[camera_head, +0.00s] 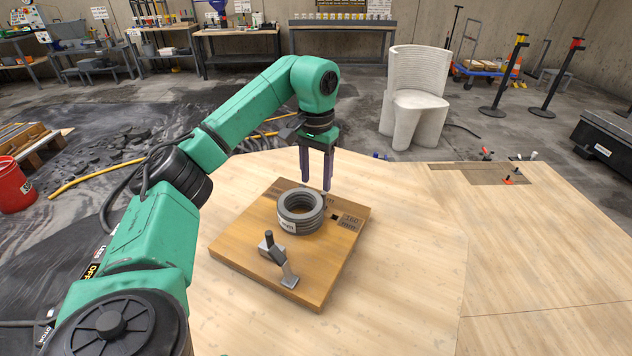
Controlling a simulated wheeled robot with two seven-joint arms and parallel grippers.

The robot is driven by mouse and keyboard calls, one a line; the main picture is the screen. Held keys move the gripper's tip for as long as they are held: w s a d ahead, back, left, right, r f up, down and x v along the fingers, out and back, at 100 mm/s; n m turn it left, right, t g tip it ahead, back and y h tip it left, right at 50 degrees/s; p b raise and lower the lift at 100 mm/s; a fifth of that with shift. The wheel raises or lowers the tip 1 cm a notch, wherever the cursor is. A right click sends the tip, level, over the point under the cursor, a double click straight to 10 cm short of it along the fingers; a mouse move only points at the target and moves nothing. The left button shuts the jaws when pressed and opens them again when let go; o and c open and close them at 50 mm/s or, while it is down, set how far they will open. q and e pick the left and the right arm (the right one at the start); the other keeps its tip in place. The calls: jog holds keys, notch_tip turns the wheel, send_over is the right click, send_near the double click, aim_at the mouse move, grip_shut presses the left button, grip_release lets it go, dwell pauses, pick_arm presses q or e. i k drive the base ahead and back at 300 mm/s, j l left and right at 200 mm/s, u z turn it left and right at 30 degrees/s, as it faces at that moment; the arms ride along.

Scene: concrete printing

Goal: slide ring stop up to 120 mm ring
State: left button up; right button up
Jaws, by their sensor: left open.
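A grey printed ring (301,211) with a white label lies on a square wooden board (240,252) on the table. The ring looks like several stacked layers. The ring stop (280,262), a grey metal piece with an upright knob, sits on the board in front of the ring, with a gap between them. Black size marks, one reading 160 mm, are on the board right of the ring. My left gripper (315,189) points down behind the ring, its two dark fingers apart with nothing between them. Its exact height over the board is hard to tell. My right gripper is not in view.
The pale wooden table (400,270) is clear right of the board. Small tools (507,180) lie by a recess at its far right edge. A white printed chair (414,100) stands on the floor behind. A red bucket (14,186) stands far left.

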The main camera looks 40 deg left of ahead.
aim_at(267, 241)
jog(key=k+l, duration=0.55)
jog(key=l, duration=0.2)
jog(key=k+l, duration=0.6)
jog(key=l, duration=0.1)
